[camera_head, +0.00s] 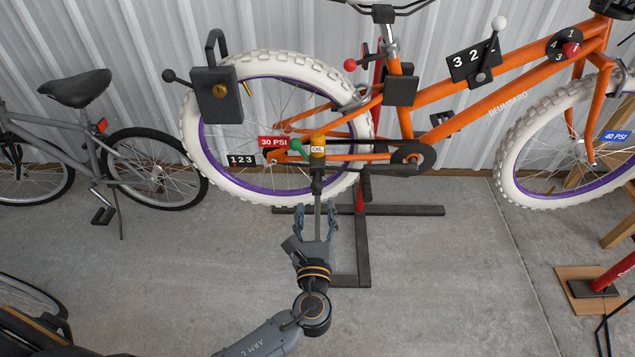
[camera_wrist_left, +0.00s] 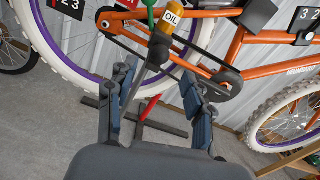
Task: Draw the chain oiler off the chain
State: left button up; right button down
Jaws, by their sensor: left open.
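The chain oiler has a yellow bottle marked OIL (camera_head: 318,143) sitting on the chain (camera_head: 345,156) at the rear of the orange bike. A dark block is under the bottle, and a grey handle (camera_head: 317,188) runs from it toward me. The oiler's yellow bottle also shows in the left wrist view (camera_wrist_left: 173,20). My left gripper (camera_head: 317,212) is open. The near part of the handle reaches between its spread fingers, closer to the left finger in the left wrist view (camera_wrist_left: 158,98). I cannot tell whether a finger touches it. My right gripper is in neither view.
The orange bike (camera_head: 448,105) is on a dark stand (camera_head: 405,210). Its white-tyred rear wheel (camera_head: 190,135) is behind the oiler. A green-tipped lever (camera_head: 297,147) is close left of the bottle. A grey bike (camera_head: 75,140) stands left. Open concrete floor lies below.

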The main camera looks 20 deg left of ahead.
aim_at(317, 187)
pick_arm(q)
jog(key=b+x, duration=0.1)
jog(key=x, duration=0.9)
jog(key=shift+w+f, duration=0.1)
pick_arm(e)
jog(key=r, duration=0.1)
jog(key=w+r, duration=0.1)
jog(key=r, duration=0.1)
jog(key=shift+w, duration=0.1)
pick_arm(q)
grip_shut()
